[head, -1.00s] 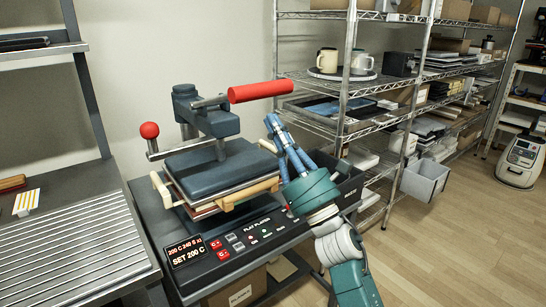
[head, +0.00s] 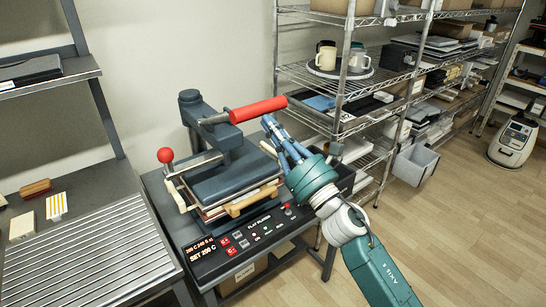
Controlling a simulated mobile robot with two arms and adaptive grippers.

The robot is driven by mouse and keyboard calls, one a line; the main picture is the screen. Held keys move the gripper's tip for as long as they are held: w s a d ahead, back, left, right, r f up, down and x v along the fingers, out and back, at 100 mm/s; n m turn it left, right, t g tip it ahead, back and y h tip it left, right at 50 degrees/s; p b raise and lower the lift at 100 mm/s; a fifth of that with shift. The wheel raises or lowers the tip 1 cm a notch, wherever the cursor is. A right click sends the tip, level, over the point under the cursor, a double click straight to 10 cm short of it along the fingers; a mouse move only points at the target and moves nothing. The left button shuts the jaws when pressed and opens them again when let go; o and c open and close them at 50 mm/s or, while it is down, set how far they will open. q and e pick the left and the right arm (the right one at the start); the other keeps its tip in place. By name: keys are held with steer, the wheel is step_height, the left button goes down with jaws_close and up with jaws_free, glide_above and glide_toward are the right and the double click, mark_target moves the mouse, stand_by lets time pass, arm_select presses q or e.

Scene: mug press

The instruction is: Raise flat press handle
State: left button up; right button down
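The flat press (head: 222,185) stands on a dark table, its handle a red cylindrical grip (head: 258,109) above the dark blue upper plate and pointing right. My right gripper (head: 270,122) has blue fingers, close under the right end of the red grip in the picture. A small gap shows between them, and I cannot tell whether they touch. The fingers are seen nearly edge-on, so their opening is unclear. No held thing shows. My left gripper is out of view.
A red ball knob (head: 165,155) sticks out at the press's left. A control panel (head: 243,243) lies in front. A wire shelf (head: 310,80) with mugs stands behind to the right. A ridged metal bench (head: 92,250) is at the left. Floor is open at right.

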mark_target(268, 105)
steer(key=shift+w+a+r+g+h+p, duration=0.2)
steer(key=shift+r+p, duration=0.7)
steer(key=shift+p, duration=0.65)
steer(key=shift+w+a+r+g+h+p, duration=0.1)
steer(key=shift+w+r+g+h+p, duration=0.15)
steer(key=shift+r+p, duration=1)
steer(key=shift+w+a+r+p, duration=0.1)
steer(key=shift+w+p, duration=0.2)
steer(key=shift+p, duration=0.6)
steer(key=w+a+r+p, duration=0.2)
steer(key=w+a+r, duration=0.1)
steer(key=r, duration=0.3)
steer(key=w+a+r+p, duration=0.2)
steer(key=w+a+r, duration=0.1)
steer(key=w+r, duration=0.3)
steer(key=shift+w+a+p, duration=0.2)
steer(key=shift+a+p, duration=0.15)
steer(key=shift+a, duration=0.05)
